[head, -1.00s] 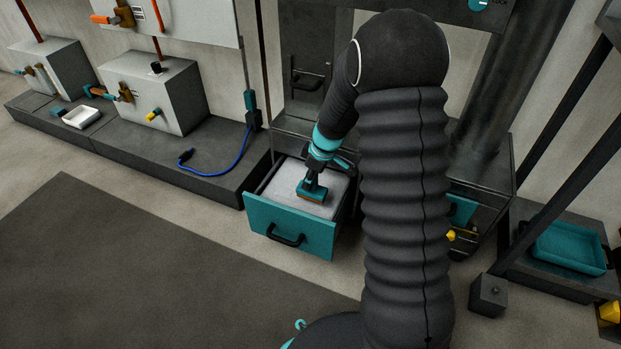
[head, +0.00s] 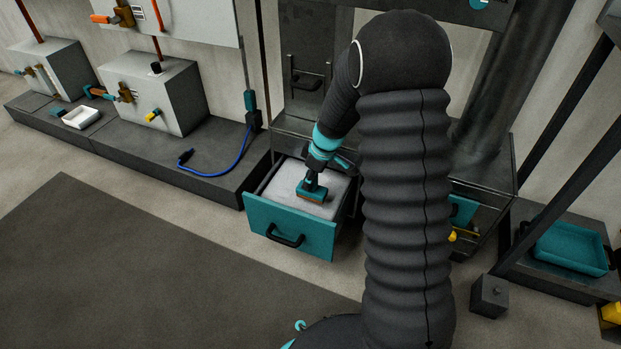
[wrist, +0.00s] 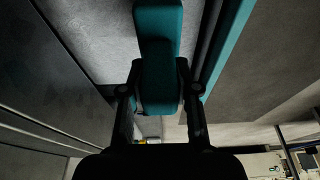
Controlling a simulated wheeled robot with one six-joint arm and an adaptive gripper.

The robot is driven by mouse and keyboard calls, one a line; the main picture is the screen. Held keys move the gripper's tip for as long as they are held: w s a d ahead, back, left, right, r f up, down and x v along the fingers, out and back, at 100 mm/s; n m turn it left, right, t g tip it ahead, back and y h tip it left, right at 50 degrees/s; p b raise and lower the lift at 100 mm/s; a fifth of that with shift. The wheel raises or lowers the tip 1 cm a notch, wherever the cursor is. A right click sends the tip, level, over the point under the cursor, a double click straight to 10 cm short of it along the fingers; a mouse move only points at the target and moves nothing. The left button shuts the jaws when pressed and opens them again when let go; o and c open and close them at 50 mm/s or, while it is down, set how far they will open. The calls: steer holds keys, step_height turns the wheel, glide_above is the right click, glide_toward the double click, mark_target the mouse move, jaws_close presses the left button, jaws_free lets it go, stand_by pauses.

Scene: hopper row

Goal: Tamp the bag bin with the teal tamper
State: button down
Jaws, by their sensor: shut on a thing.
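The bag bin (head: 290,238) is a drawer with a teal front and a black handle, pulled out below the dark cabinet. A grey-white bag fill (head: 325,208) fills it nearly to the rim. The teal tamper (head: 312,190) has its flat foot down at the fill, near the middle of the bin. I cannot tell how hard it presses. My gripper (head: 320,163) is above it, shut on its upper part. In the wrist view, the tamper (wrist: 158,60) sits between the two dark fingers of my gripper (wrist: 160,95), with the fill beyond it.
A blue cable (head: 240,155) lies on the dark plinth left of the bin. A white tray (head: 81,117) is farther left. A teal tray (head: 570,248) and a small dark block (head: 489,296) stand at the right. The floor in front is clear.

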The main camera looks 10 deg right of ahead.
steer(key=shift+f+b, duration=1.35)
steer(key=shift+f, duration=0.15)
steer(key=shift+r, duration=0.1)
stand_by(0.4)
steer(key=shift+r+p, duration=1.65)
steer(key=shift+r, duration=1.8)
steer(key=shift+w+a+f+b, duration=0.1)
steer(key=shift+a+f+b, duration=0.05)
steer(key=shift+b, duration=0.25)
